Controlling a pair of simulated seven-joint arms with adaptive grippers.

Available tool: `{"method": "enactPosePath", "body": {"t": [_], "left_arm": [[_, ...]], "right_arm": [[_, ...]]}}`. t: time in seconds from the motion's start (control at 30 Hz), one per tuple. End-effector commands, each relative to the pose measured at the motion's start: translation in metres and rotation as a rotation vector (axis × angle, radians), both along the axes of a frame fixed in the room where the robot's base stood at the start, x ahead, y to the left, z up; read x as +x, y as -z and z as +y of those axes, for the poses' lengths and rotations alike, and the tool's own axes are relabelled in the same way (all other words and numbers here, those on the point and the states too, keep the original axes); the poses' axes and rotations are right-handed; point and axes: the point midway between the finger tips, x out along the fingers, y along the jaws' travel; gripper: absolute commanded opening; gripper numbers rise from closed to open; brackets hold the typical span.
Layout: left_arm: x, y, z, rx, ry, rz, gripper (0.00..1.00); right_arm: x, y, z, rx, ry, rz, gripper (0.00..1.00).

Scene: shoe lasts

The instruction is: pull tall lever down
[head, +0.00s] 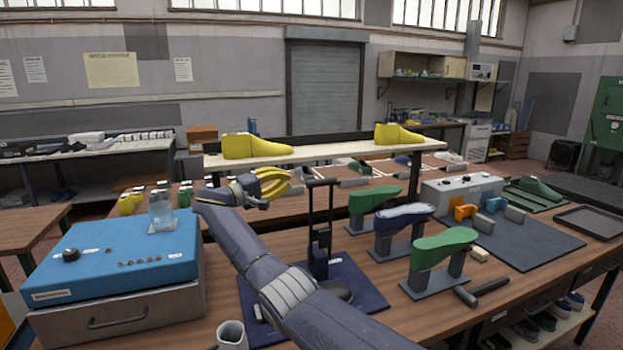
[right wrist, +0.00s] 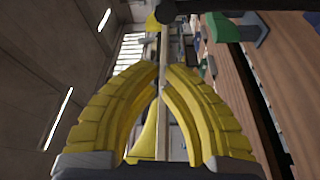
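The tall lever (head: 331,215) is a black upright post with a short crossbar handle at its top. It stands upright on a dark base on a navy mat (head: 368,294). My right gripper (head: 289,182), with yellow ribbed fingers, is level with the lever's upper part and a little left of it, apart from it. In the right wrist view its fingertips (right wrist: 161,68) come close together with nothing held between them. The dark lever end (right wrist: 180,12) shows beyond the tips at the top. My right forearm hides part of the mat and lever base. My left gripper is not in view.
Green and dark blue shoe lasts on stands (head: 437,275) are right of the lever. A shelf with yellow lasts (head: 330,149) runs behind. A grey cup (head: 231,336) is at the front edge.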

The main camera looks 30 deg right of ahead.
Motion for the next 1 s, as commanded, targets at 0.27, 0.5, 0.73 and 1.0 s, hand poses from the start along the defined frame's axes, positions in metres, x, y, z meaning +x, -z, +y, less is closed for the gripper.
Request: {"method": "enactPosePath", "body": {"t": [0.27, 0.5, 0.73, 1.0], "left_arm": [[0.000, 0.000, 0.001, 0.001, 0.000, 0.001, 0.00], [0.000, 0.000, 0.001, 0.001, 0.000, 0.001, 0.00], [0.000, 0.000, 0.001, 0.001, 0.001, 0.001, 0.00], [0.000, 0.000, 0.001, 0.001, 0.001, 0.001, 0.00]], "right_arm": [[0.000, 0.000, -0.003, 0.001, 0.001, 0.000, 0.00], [0.003, -0.002, -0.029, 0.000, 0.003, 0.000, 0.00], [0.008, -0.005, -0.068, 0.001, 0.004, 0.001, 0.00], [0.012, -0.007, -0.102, 0.001, 0.001, 0.000, 0.00]]}}
